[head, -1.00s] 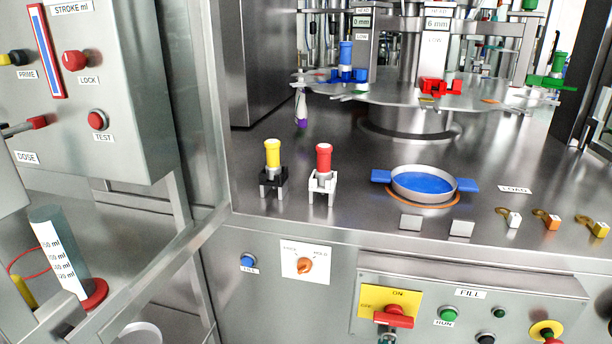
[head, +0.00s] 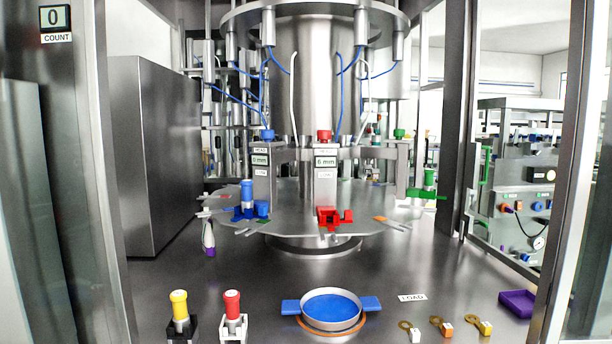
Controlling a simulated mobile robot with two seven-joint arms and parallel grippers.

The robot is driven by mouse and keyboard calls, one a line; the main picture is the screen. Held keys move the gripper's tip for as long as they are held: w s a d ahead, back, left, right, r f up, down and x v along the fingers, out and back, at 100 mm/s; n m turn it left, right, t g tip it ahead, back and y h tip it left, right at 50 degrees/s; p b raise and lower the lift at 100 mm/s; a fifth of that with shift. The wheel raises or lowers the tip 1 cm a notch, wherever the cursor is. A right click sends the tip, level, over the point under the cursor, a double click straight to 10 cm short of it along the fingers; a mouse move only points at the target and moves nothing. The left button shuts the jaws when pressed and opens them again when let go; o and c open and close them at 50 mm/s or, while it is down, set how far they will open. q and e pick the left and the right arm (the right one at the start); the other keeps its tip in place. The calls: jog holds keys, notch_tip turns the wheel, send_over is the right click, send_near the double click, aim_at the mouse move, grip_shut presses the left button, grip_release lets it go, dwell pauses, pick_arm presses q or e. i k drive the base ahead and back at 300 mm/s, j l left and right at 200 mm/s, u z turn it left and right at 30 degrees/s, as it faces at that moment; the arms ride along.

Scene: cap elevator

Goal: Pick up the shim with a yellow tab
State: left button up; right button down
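The shim with a yellow tab (head: 484,327) lies on the steel deck at the lower right, the rightmost of three shims in a row. Its brass-coloured ring end points to the upper left of its tab. A shim with an orange tab (head: 446,329) lies to its left, and a shim with a white tab (head: 414,335) lies further left. Neither of my grippers shows in the head view.
A purple tray (head: 516,304) sits right of the shims, near an upright frame post (head: 566,200). A blue-handled round pan (head: 331,310) is left of them. Yellow-capped (head: 179,304) and red-capped (head: 232,306) vials stand in holders at lower left. A turntable (head: 290,222) stands behind.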

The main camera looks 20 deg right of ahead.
aim_at(484, 328)
jog(key=z, duration=1.35)
jog(key=i+j+z, duration=0.1)
jog(key=i, duration=0.3)
